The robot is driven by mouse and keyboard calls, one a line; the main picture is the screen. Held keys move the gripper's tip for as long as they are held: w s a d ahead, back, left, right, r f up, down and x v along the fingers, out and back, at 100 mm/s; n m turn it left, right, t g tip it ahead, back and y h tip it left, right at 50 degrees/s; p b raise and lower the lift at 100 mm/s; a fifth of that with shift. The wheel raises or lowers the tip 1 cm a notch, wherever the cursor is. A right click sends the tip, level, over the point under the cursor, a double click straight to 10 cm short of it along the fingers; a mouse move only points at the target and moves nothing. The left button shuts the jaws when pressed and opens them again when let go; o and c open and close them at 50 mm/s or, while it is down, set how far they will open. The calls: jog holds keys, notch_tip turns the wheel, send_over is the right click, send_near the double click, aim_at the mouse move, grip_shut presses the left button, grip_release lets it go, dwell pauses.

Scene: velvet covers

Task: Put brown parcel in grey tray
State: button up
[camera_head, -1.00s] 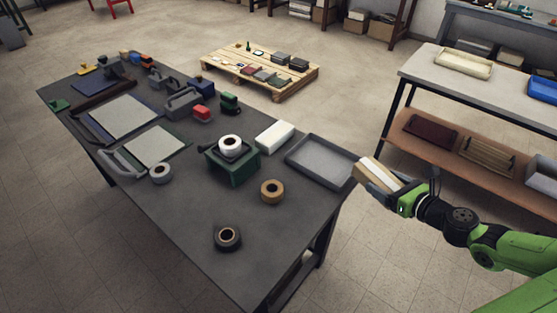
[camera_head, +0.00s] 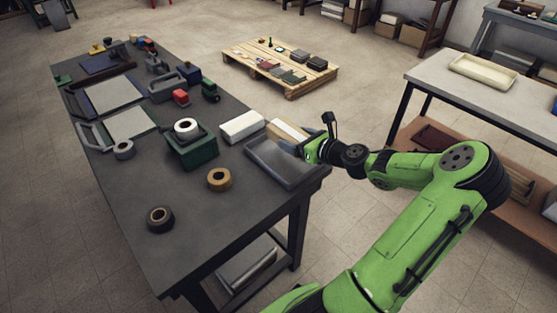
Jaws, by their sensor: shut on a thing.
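The brown parcel (camera_head: 286,130), a box with a white strip along it, is held in my gripper (camera_head: 302,142). It is at the far side of the grey tray, and I cannot tell its exact height over the rim. The grey tray (camera_head: 278,172) is shallow and lies at the right edge of the dark table. My gripper is shut on the parcel, with the arm reaching in from the right and covering part of the tray's right side. The visible tray floor is empty.
A white box (camera_head: 242,126) stands just left of the parcel. A green box (camera_head: 192,150) with a white roll on it, a tan tape roll (camera_head: 219,180) and a dark roll (camera_head: 160,220) are on the table (camera_head: 200,230). A shelf bench (camera_head: 436,80) stands at the right.

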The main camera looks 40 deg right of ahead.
aim_at(295, 167)
notch_tip(295, 167, down, 8)
jog(key=b, duration=0.3)
